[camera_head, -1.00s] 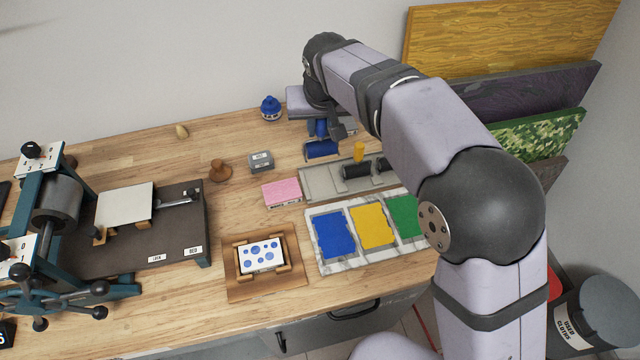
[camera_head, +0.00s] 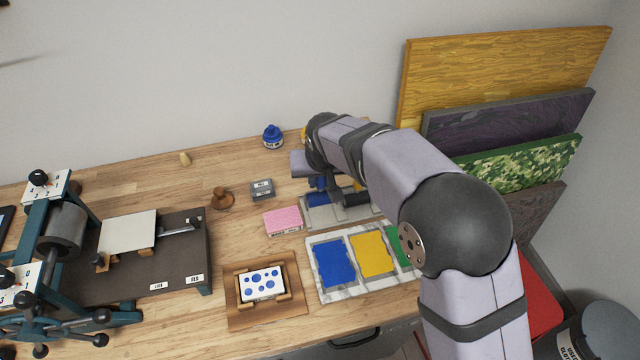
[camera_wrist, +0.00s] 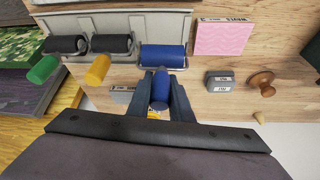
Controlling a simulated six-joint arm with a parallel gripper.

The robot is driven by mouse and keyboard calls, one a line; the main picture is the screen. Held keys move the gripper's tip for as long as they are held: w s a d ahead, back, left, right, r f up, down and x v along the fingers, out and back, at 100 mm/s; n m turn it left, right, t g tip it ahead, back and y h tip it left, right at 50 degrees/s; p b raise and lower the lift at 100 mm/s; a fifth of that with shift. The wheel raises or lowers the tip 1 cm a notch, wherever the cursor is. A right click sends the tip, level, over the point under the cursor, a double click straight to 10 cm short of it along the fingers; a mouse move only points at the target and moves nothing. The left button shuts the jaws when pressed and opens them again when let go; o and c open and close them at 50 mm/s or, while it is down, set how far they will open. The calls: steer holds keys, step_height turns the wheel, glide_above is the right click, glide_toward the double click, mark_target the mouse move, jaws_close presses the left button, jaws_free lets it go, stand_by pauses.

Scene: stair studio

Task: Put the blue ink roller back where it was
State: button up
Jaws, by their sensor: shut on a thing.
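The blue ink roller has a blue handle and a blue roller head (camera_wrist: 163,57). My gripper (camera_wrist: 160,84) is shut on its handle, seen from above in the wrist view. In the head view the roller (camera_head: 317,198) is partly hidden by my gripper (camera_head: 327,186) at the left end of the grey roller tray (camera_head: 312,220). In the wrist view its head overlaps the edge of the tray (camera_wrist: 150,22), beside the yellow-handled roller (camera_wrist: 98,68) and the green-handled roller (camera_wrist: 45,66). I cannot tell whether it touches the tray.
A pink pad (camera_head: 283,221) lies left of the tray. The ink slab (camera_head: 333,294) with blue, yellow and green patches is in front. A small grey tin (camera_head: 262,189) and a blue bottle (camera_head: 272,138) stand further left and back. Boards (camera_head: 500,75) lean at the right.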

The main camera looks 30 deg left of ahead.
mark_target(320, 188)
step_height(320, 188, down, 2)
steer(key=shift+f, duration=0.2)
steer(key=shift+f, duration=0.1)
steer(key=shift+f, duration=0.35)
steer(key=shift+f, duration=0.15)
steer(key=o, duration=1)
steer(key=shift+c, duration=0.2)
